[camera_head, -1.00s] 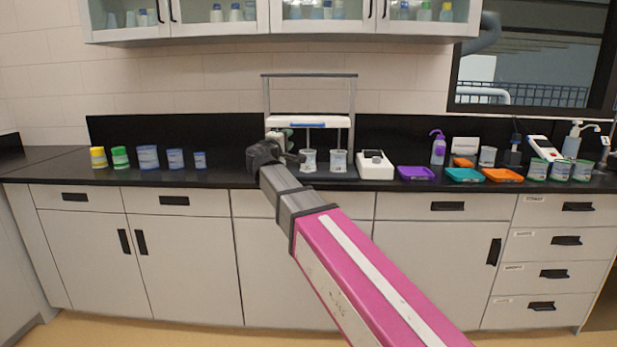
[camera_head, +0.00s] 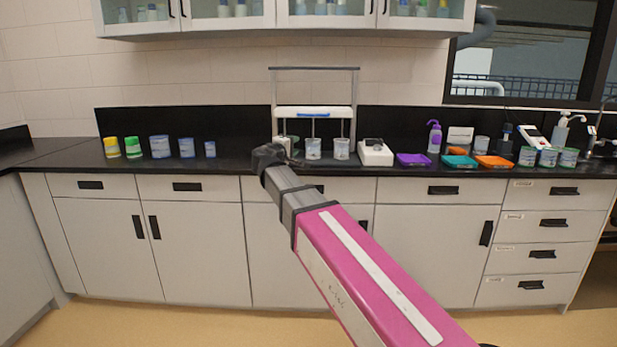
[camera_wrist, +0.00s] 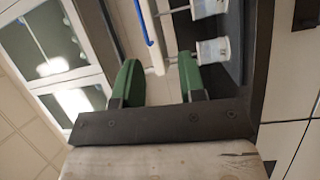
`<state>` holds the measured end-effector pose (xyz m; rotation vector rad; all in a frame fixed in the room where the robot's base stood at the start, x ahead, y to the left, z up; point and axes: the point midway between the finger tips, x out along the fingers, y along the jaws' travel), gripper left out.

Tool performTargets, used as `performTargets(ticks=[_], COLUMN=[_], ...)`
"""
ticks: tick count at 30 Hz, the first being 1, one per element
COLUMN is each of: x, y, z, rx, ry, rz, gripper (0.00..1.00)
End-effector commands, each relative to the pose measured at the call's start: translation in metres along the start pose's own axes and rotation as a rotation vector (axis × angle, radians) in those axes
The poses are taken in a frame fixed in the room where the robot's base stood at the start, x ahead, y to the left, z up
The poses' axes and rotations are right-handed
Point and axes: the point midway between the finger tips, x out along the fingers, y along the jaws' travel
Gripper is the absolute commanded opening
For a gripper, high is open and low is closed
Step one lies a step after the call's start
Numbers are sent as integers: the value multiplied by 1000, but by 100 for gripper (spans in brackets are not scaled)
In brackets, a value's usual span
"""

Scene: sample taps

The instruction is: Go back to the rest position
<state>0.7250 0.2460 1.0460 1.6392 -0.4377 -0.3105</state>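My gripper (camera_wrist: 160,80) shows in the wrist view as two green fingers held well apart, with nothing between them. In the head view my gripper (camera_head: 270,158) is a dark shape at the end of my pink and grey arm, in front of the counter edge; its fingers are hard to make out there. Behind it stands a frame with a white crossbar (camera_head: 313,112). Two white containers, one on the left (camera_head: 313,149) and one on the right (camera_head: 342,149), stand beneath it, apart from my gripper. Containers also show in the wrist view (camera_wrist: 212,50).
The black counter (camera_head: 240,161) holds several blue, green and yellow containers at left. A white device (camera_head: 375,153), a purple tray (camera_head: 413,160), a teal tray (camera_head: 459,162) and an orange tray (camera_head: 494,162) lie at right. Wall cabinets (camera_head: 330,20) hang above. Open floor lies before the drawers.

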Motion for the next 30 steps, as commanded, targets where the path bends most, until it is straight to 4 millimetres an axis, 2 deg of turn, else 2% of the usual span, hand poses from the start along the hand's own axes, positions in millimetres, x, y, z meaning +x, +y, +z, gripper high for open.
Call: performTargets(ticks=[7, 11, 17, 21, 23, 27, 30], x=[15, 22, 21, 5, -6, -38, -67], y=[-56, -99, -195, -261, -288, -342, -374], z=[45, 81, 165, 226, 251, 304, 336], rx=[48, 89, 196, 290, 334, 446, 532], ry=[-73, -135, -295, -429, -491, -634, -736], rz=[-136, -244, -496, -688, -771, -962, -1093], gripper=[37, 37, 37, 37, 37, 37, 37])
